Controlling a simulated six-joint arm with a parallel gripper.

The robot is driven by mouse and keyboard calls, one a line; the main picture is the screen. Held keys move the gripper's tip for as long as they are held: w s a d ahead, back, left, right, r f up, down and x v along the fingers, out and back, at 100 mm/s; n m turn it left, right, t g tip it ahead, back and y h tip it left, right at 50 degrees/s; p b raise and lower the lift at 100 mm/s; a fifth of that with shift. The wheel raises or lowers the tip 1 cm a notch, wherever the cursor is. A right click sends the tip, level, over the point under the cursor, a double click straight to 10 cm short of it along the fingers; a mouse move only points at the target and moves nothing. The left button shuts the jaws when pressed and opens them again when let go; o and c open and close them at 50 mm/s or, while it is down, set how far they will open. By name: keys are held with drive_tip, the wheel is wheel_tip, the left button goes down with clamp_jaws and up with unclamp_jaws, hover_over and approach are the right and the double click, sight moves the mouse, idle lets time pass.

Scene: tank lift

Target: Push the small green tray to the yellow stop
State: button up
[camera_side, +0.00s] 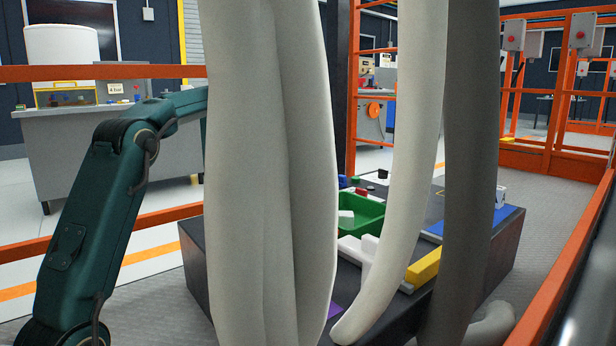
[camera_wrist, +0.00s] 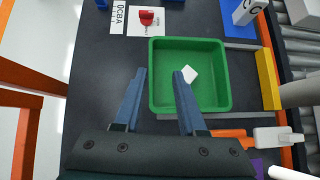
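The small green tray (camera_wrist: 224,98) lies on the dark table in the wrist view, with a small white piece (camera_wrist: 191,73) inside. The yellow stop (camera_wrist: 267,78) stands to its right, with a narrow gap of table between them. My gripper (camera_wrist: 159,73) is open, its two blue fingers apart. The right finger overlaps the tray's inside in the picture and the left finger shows just left of its left wall. Whether they touch the tray, I cannot tell. In the side view the tray (camera_side: 372,214) and stop (camera_side: 424,268) are partly covered by pale tubes, and my gripper is hidden.
Grey strips (camera_wrist: 243,46) lie above and below the gap. An orange and white object (camera_wrist: 272,136) lies below the stop. A white lettered block (camera_wrist: 247,11) stands at the upper right. A red object sits on a card (camera_wrist: 158,22). Rollers (camera_wrist: 302,47) line the right side.

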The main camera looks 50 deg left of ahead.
drive_tip(key=shift+w+a+r+n+y, duration=0.25)
drive_tip(key=shift+w+n+y, duration=0.15)
drive_tip(key=shift+w, duration=0.05)
drive_tip(key=shift+f, duration=0.1)
approach(322, 203)
drive_tip(key=shift+x, duration=2.45)
drive_tip(key=shift+x, duration=2.6)
drive_tip(key=shift+a, duration=0.1)
clamp_jaws()
